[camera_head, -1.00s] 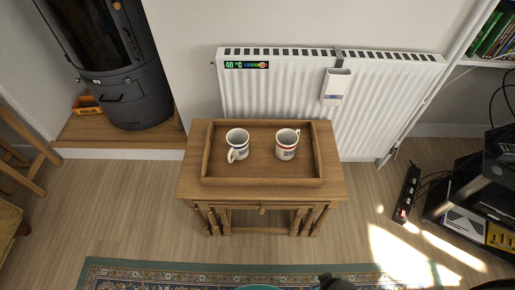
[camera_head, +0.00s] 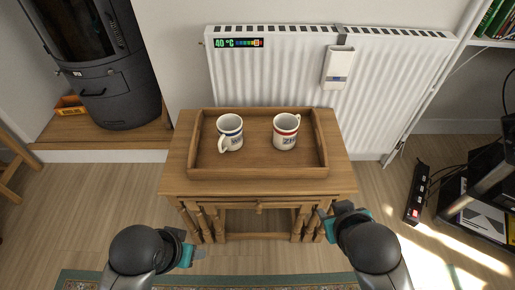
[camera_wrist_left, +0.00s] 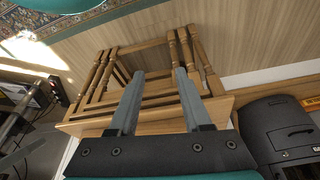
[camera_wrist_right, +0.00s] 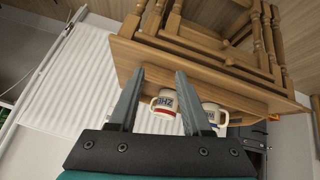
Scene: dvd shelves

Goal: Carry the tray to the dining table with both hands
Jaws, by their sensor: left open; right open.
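The wooden tray (camera_head: 258,173) lies flat on a small wooden side table (camera_head: 180,182) against the radiator. The right wrist view shows both, upside down, the red-banded mug (camera_wrist_right: 165,103) clearest. My left gripper (camera_head: 200,254) is open and empty, in front of and below the table's left side. My right gripper (camera_head: 322,213) is open and empty, near the table's front right. Neither gripper touches the tray.
A white radiator (camera_head: 270,75) stands behind the table. A dark stove (camera_head: 112,90) is at the left, a power strip (camera_head: 417,190) at the right on the floor. A patterned rug (camera_head: 80,279) lies in front. The dining table is not identifiable in view.

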